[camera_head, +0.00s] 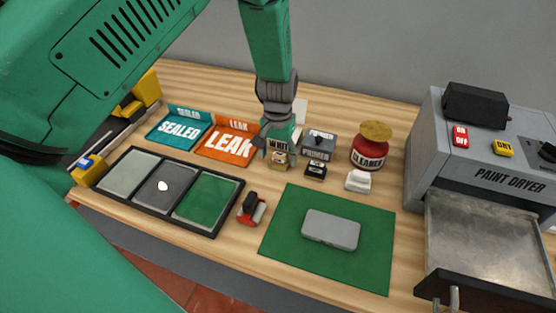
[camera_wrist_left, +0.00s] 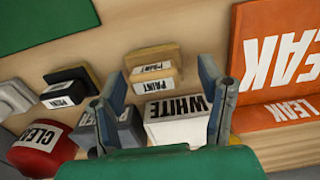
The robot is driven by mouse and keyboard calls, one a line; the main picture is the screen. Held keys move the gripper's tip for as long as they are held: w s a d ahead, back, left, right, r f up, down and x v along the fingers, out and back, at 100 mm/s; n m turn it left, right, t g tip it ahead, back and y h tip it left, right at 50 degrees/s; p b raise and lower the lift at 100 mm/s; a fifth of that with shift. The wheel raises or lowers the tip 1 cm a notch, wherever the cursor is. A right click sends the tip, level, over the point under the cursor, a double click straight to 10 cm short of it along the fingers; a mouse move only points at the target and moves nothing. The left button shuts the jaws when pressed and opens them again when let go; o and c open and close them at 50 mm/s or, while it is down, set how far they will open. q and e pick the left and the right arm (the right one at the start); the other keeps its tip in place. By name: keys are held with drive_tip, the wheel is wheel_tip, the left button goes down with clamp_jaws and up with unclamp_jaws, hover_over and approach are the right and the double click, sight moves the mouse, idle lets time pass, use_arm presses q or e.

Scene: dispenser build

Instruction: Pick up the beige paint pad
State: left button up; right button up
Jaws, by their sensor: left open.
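The beige paint pad (camera_head: 279,161) stands on the wooden table in front of the white paint container (camera_head: 280,142). In the left wrist view the beige paint pad (camera_wrist_left: 152,72) shows its beige handle and a white block lettered PAINT. My left gripper (camera_head: 277,143) is over the white container, just behind the pad. In the left wrist view my left gripper (camera_wrist_left: 163,75) is open, with one finger on each side of the pad and visible gaps; I cannot tell its exact height. My right gripper is in neither view.
A dark pad (camera_head: 316,171) and a white pad (camera_head: 358,181) stand to the right. Behind are a grey primer container (camera_head: 318,145) and a red cleaner jar (camera_head: 369,152). An orange LEAK tray (camera_head: 226,143) is close on the left. A green mat (camera_head: 285,222) lies in front.

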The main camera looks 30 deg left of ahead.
sight(279, 153)
use_arm(q)
drive_tip(key=shift+d+r, duration=0.1)
drive_tip(key=shift+d, duration=0.2)
drive_tip(key=shift+c, duration=0.4)
drive_tip(key=shift+d+r, duration=0.1)
drive_tip(key=shift+d, duration=0.25)
drive_tip(key=c, duration=1)
drive_tip(key=shift+a, duration=0.35)
drive_tip(key=shift+a+r, duration=0.1)
drive_tip(key=shift+a, duration=0.05)
drive_tip(key=r, duration=0.9)
drive_tip(key=shift+d+r, duration=0.35)
drive_tip(key=shift+a+f, duration=0.1)
drive_tip(key=shift+a, duration=0.3)
